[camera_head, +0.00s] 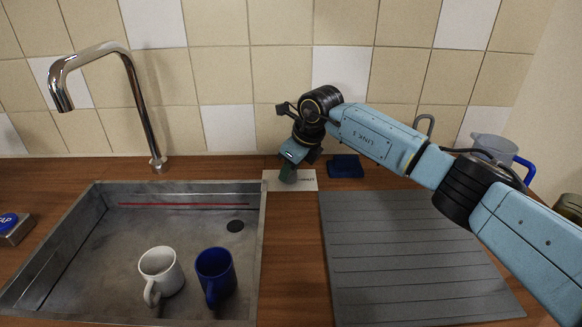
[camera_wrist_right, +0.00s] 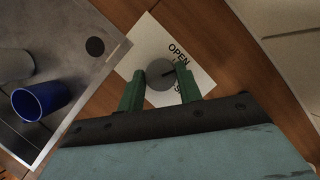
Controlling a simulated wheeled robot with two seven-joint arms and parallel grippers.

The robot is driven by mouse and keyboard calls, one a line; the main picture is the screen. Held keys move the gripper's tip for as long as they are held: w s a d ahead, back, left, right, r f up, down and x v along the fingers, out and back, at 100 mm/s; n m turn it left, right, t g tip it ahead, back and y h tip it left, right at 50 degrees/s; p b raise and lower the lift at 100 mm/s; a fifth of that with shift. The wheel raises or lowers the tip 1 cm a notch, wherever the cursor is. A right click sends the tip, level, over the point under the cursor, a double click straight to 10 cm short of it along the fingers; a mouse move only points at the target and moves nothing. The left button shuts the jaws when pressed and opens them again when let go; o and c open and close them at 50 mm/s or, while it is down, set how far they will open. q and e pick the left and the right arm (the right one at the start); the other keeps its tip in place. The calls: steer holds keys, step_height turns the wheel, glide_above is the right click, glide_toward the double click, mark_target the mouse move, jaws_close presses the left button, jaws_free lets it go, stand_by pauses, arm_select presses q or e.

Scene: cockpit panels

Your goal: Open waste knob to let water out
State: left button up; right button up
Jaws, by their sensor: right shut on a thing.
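The waste knob (camera_wrist_right: 160,80) is a round grey knob on a white label plate (camera_wrist_right: 203,80) with the word "OPEN" partly readable in the right wrist view. In the head view the plate (camera_head: 306,181) lies on the counter just right of the sink, and the knob is hidden by my gripper. My right gripper (camera_wrist_right: 160,88) has its green fingers on either side of the knob, shut on it. It also shows in the head view (camera_head: 288,174), pointing down at the plate. My left gripper is not in view.
The metal sink (camera_head: 90,247) has a dark drain (camera_head: 235,226), a white mug (camera_head: 160,272) and a blue mug (camera_head: 215,275). A tap (camera_head: 140,100) stands behind it. A blue block (camera_head: 345,167) sits right of the plate.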

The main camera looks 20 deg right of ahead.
steer(key=n+y, duration=0.1)
steer(key=n, duration=0.2)
steer(key=shift+w+d+g, duration=0.1)
steer(key=shift+g, duration=0.3)
steer(key=shift+n, duration=0.4)
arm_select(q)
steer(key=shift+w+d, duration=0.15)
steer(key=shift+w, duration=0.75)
arm_select(e)
steer(key=shift+n+g, duration=0.3)
steer(key=shift+n, duration=0.1)
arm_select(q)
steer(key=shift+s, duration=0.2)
arm_select(e)
steer(key=o, duration=1)
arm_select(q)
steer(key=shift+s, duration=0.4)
